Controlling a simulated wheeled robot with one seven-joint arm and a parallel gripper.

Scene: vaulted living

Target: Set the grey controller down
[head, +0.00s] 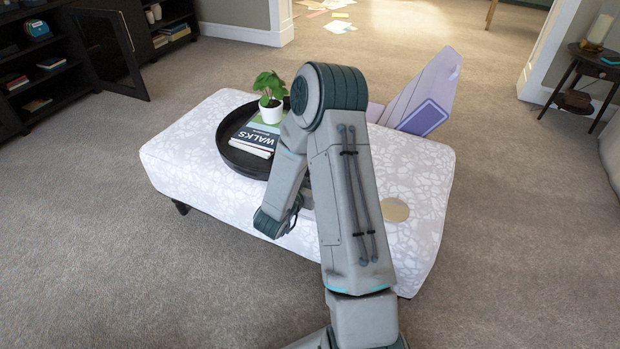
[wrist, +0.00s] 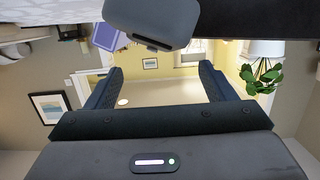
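My gripper (wrist: 160,70) shows in the wrist view with its two dark fingers spread wide and nothing between them. This view appears upside down. A rounded grey object (wrist: 152,20) with a dark slot, likely the grey controller, is at its top, beyond the fingertips and apart from them. I cannot tell whether it rests on anything. In the head view my arm hides the controller and most of my gripper, low over the ottoman's near side. The ottoman (head: 190,150) has a white and pale lilac pattern.
A round black tray (head: 222,152) on the ottoman holds books (head: 253,140) and a potted plant (head: 271,105). A flat beige disc (head: 395,210) lies at the right. Lavender panel-like items (head: 430,95) stand at the back right. The ottoman's front left and right end have bare room.

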